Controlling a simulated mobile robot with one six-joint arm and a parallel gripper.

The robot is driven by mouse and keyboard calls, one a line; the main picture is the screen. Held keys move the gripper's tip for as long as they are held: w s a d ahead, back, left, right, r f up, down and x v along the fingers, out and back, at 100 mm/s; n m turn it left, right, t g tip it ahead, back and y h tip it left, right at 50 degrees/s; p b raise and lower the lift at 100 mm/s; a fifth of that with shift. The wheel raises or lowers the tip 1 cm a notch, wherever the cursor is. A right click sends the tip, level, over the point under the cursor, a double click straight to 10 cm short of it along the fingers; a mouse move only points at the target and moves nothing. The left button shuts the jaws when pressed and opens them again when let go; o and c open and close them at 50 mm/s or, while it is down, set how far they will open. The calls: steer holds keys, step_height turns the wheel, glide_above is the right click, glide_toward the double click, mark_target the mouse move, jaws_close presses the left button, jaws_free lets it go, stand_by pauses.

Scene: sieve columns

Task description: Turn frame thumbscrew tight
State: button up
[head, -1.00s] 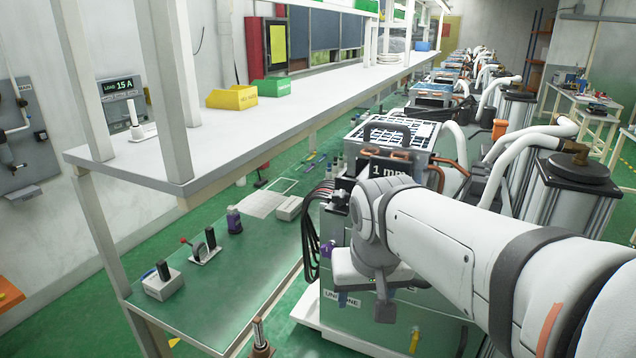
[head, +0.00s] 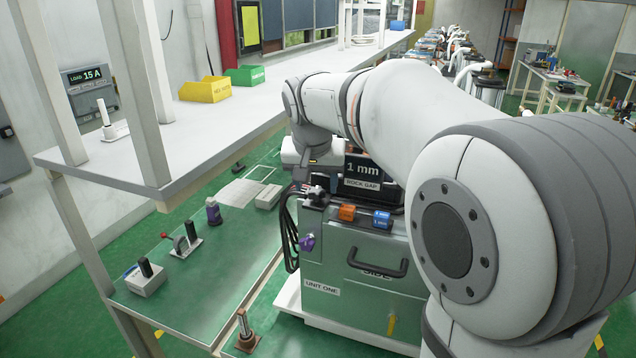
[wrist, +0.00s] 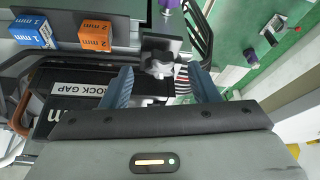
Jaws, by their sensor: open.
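A grey lobed thumbscrew (wrist: 158,66) sits on a small dark bracket near the middle of the wrist view, beside the ROCK GAP label. In the head view a dark knob (head: 318,193), which looks like the same thumbscrew, stands at the top left of the green unit (head: 345,290). My gripper (wrist: 160,72) is open, with one blue-grey finger on each side of the thumbscrew in the picture. I cannot tell whether the fingers reach its height or touch it. In the head view my wrist is above the unit's back left, and the fingertips are not clear.
An orange 2 mm block (head: 347,212) and a blue 1 mm block (head: 382,219) sit on the unit's top front edge. Black cables (head: 290,235) hang at its left side. A purple knob (head: 307,242) is on its front. The white shelf (head: 230,120) runs close by on the left.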

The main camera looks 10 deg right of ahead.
steer(key=shift+x, duration=0.8)
steer(key=shift+c, duration=0.5)
steer(key=c, duration=0.9)
steer(key=shift+a+f+m+h+b, duration=0.15)
steer(key=shift+m+h+b, duration=0.25)
steer(key=shift+m, duration=0.5)
steer(key=shift+m+g, duration=0.3)
steer(key=shift+m, duration=0.4)
steer(key=o, duration=1)
steer(key=shift+r, duration=0.25)
